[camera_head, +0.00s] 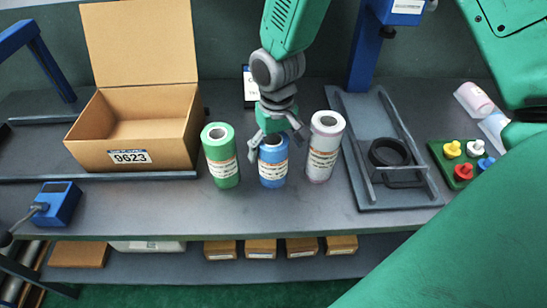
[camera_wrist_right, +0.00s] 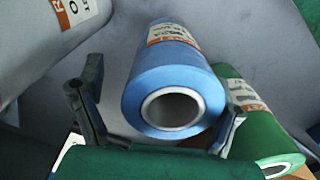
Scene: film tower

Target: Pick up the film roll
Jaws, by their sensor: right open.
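Three film rolls stand upright in a row on the grey table: a green roll (camera_head: 221,170), a blue roll (camera_head: 272,170) and a white roll (camera_head: 322,155). My right gripper (camera_head: 276,146) is open at the top of the blue roll, with fingers on either side of it. In the right wrist view the blue roll (camera_wrist_right: 172,75) lies between the spread fingers (camera_wrist_right: 155,115), with its hollow core facing the camera. The green roll (camera_wrist_right: 262,125) and the white roll (camera_wrist_right: 35,45) flank it there. Contact cannot be told. My left gripper is not in view.
An open cardboard box (camera_head: 180,150) labelled 9623 stands at the left. A grey frame (camera_head: 400,197) holding a black ring (camera_head: 391,155) is right of the rolls. A green board (camera_head: 440,160) with coloured knobs lies farther right. The table front (camera_head: 270,215) is clear.

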